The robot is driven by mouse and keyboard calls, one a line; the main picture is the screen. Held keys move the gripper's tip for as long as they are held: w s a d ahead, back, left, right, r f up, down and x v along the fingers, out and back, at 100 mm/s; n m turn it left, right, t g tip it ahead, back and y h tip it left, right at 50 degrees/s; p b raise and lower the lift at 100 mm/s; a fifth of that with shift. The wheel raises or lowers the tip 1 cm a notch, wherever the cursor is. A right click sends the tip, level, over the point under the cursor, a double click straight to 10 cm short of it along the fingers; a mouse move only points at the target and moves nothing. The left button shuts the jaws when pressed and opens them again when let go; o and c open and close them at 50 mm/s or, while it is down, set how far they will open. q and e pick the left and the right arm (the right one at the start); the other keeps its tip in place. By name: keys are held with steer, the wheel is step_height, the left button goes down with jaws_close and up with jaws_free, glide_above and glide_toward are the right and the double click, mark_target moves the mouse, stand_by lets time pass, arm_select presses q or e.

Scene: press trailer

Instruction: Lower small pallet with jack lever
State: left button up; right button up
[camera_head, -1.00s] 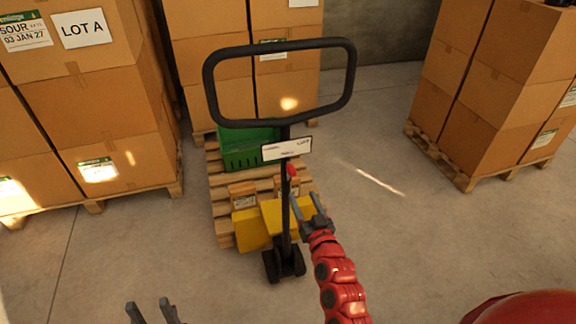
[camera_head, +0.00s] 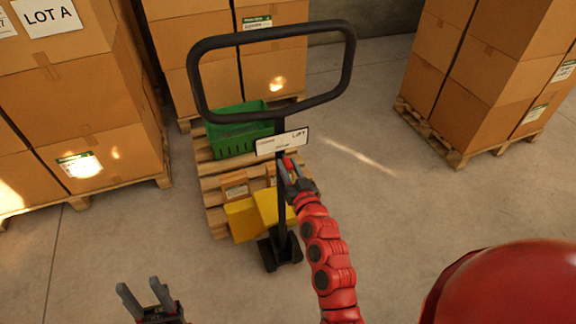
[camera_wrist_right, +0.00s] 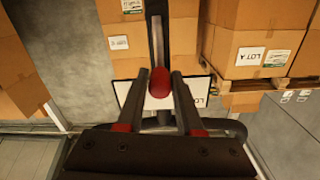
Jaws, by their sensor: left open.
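A yellow pallet jack (camera_head: 242,220) with a black loop handle (camera_head: 345,65) stands under the small wooden pallet (camera_head: 212,185). A green crate (camera_head: 232,142) and small cardboard boxes (camera_head: 236,184) sit on the pallet. The red-tipped jack lever (camera_head: 287,161) is on the handle post below a white sign reading LIFT (camera_head: 283,143). My right gripper (camera_head: 290,173) is at the lever. In the right wrist view the red lever tip (camera_wrist_right: 160,82) lies between its two open fingers, with gaps visible on both sides. My left gripper (camera_head: 140,292) is open and empty, low at the left.
Stacked cartons on a pallet (camera_head: 80,100) stand at the left, more cartons (camera_head: 275,60) behind the jack, and another loaded pallet (camera_head: 490,80) at the right. The concrete floor (camera_head: 380,220) between jack and right pallet is clear.

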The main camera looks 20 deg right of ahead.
jaws_close()
stand_by(1.1)
